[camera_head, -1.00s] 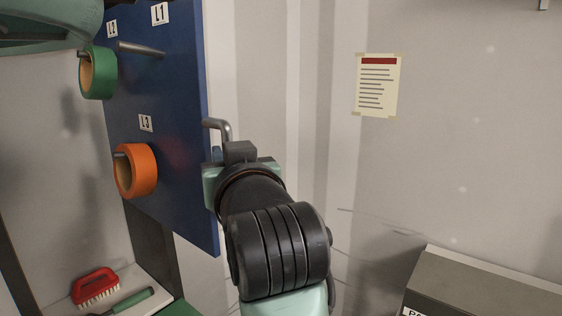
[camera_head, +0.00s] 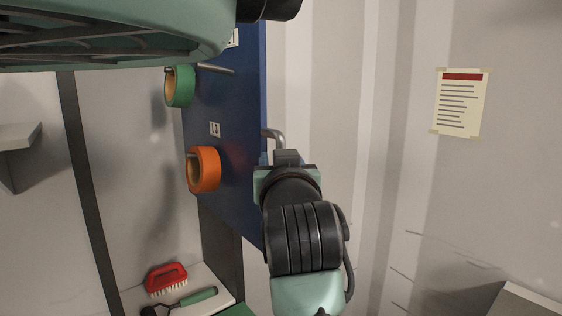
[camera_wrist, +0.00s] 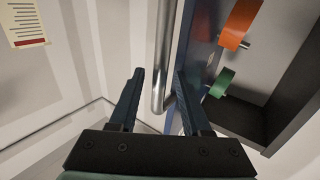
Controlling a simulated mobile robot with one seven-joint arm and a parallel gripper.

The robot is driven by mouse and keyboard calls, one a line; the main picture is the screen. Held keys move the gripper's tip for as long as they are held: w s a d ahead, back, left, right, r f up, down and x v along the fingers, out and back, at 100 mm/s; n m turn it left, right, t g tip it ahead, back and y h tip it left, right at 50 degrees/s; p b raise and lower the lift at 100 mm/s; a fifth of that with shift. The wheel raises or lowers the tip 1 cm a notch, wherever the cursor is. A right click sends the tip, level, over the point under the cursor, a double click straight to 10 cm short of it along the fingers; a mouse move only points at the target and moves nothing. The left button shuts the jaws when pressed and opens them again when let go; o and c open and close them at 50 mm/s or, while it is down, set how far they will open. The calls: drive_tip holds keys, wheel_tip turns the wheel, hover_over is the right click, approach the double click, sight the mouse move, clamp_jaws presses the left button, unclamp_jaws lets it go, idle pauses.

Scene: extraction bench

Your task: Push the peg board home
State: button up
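The blue peg board (camera_head: 235,195) stands upright and is seen at a steep angle left of centre in the head view. A metal handle (camera_head: 276,134) is on its right edge, and the handle's bar also shows in the wrist view (camera_wrist: 163,55). My gripper (camera_wrist: 160,75) is open, its two dark fingers on either side of the bar in the picture, with gaps visible. In the head view my wrist hides most of the fingers. A green tape roll (camera_head: 180,87) and an orange tape roll (camera_head: 204,169) hang on the board's pegs.
A red brush (camera_head: 166,278) and a green-handled tool (camera_head: 198,297) lie on a pale shelf below the board. A notice (camera_head: 460,102) hangs on the right wall. A box corner (camera_head: 525,300) shows at lower right. A small shelf (camera_head: 18,137) is at left.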

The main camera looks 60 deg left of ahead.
drive_tip(key=b+v, duration=0.5)
drive_tip(key=v, duration=0.8)
drive_tip(key=shift+a, duration=0.1)
drive_tip(key=s+a+r+m+t+h+p, duration=0.2)
drive_tip(key=a+m+t+h, duration=0.2)
drive_tip(key=a+m+t, duration=0.15)
drive_tip(key=p+x, duration=0.5)
drive_tip(key=x, duration=0.7)
drive_tip(key=shift+w+n, duration=0.35)
drive_tip(key=shift+n, duration=0.1)
